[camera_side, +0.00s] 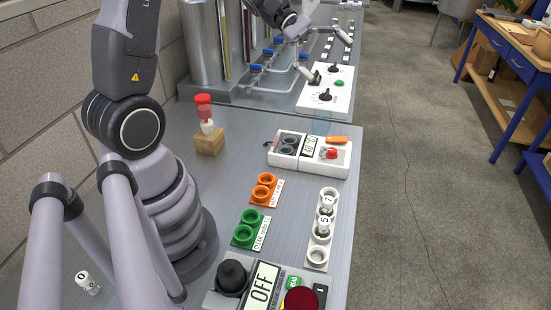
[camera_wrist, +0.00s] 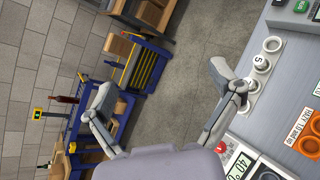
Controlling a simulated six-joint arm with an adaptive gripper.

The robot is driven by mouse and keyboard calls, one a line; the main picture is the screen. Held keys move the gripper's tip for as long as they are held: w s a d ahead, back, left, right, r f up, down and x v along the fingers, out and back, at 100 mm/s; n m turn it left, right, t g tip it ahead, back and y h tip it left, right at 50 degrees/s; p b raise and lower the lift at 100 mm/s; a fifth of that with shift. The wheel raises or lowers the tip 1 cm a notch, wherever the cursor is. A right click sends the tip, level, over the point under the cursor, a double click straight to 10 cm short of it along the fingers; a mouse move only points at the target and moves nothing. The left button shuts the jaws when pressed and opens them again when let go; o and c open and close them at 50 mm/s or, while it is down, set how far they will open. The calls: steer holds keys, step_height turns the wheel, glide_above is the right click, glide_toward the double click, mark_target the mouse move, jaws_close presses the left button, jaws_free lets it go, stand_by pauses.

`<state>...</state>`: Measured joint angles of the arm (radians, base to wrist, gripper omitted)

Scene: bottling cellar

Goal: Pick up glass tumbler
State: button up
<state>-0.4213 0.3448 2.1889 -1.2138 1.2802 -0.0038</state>
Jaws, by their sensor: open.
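A faint, see-through bluish shape, apparently the glass tumbler (camera_side: 322,124), stands at the far end of the grey bench in the side view, just behind the white device with the display. Its outline is hard to make out. My gripper (camera_side: 331,58) is above and beyond it, over the white control panel, with its fingers spread and nothing between them. In the wrist view my gripper (camera_wrist: 163,80) is wide open and empty, facing floor and distant furniture. I cannot make out the tumbler in the wrist view.
The white device (camera_side: 284,150) with an orange piece on top is close to the tumbler. A control panel (camera_side: 325,92) with knobs lies beyond. Orange rings (camera_side: 264,187), green rings (camera_side: 250,228) and numbered white pieces (camera_side: 323,225) occupy the nearer bench. A red-topped item (camera_side: 205,112) stands on a wooden block.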

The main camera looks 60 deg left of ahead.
steer(key=w+a+f+n+t, duration=0.5)
steer(key=w+a+f+n, duration=0.1)
steer(key=w+a+n, duration=0.15)
steer(key=n+t+y, duration=0.8)
steer(key=n+t, duration=0.1)
steer(key=n, duration=0.2)
glide_above(315, 113)
steer(key=v, duration=0.5)
step_height(315, 113, down, 15)
steer(key=f, duration=0.4)
steer(key=w+f, duration=0.1)
steer(key=f, duration=0.2)
steer(key=shift+f, duration=0.15)
steer(key=x, duration=0.6)
steer(key=shift+w+d, duration=0.15)
steer(key=shift+w, duration=0.2)
steer(key=c, duration=1.3)
